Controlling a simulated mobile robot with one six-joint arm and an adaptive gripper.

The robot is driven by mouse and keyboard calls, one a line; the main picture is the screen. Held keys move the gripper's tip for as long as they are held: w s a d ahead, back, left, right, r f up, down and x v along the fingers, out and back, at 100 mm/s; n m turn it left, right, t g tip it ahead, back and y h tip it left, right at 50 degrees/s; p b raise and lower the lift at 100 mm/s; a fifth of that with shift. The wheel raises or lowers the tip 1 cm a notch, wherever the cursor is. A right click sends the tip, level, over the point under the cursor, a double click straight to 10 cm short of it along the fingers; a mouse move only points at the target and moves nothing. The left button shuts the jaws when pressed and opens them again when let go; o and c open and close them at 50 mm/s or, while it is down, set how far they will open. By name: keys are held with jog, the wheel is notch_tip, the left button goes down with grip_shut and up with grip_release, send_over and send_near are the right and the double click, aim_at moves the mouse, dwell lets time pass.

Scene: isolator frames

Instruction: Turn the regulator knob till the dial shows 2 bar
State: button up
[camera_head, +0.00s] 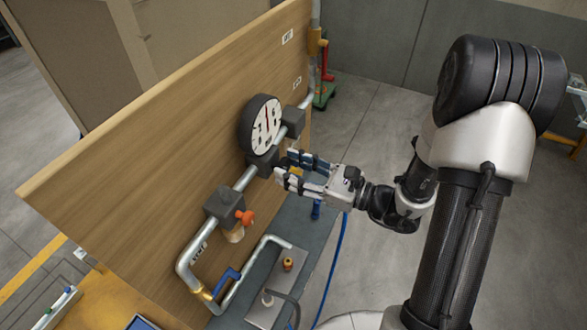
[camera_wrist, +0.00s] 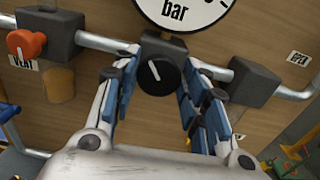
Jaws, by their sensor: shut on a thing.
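The regulator knob (camera_wrist: 160,79) is black and round with a white pointer line, tilted to the upper left in the wrist view. It sits on a dark block below the dial. My gripper (camera_head: 284,167) is at the knob, its blue-padded fingers on either side and shut on it. In the head view the fingers hide most of the knob. The round dial (camera_head: 266,124) has a black rim and white face with dark marks and some red; its reading is too small to tell. Only its lower edge, lettered "bar", shows in the wrist view (camera_wrist: 178,12).
An orange vent knob (camera_head: 244,217) stands on a block left of the regulator. Metal pipe (camera_head: 245,178) runs along the wooden panel (camera_head: 130,180). A block (camera_wrist: 247,82) lies right of the knob, near an "OPEN" label. A blue-handled valve (camera_head: 226,277) is lower down.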

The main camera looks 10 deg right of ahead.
jog(key=n+b, duration=0.4)
jog(key=b, duration=0.1)
jog(key=n+b, duration=0.5)
jog(key=b, duration=0.1)
jog(key=n+b, duration=0.4)
jog(key=b, duration=0.2)
jog(key=shift+s+a+f+n, duration=0.1)
jog(key=shift+s+f+n, duration=0.15)
jog(key=shift+n, duration=0.15)
jog(key=shift+b, duration=0.3)
jog(key=shift+r, duration=0.1)
jog(key=o, duration=1)
jog(key=shift+w, duration=0.1)
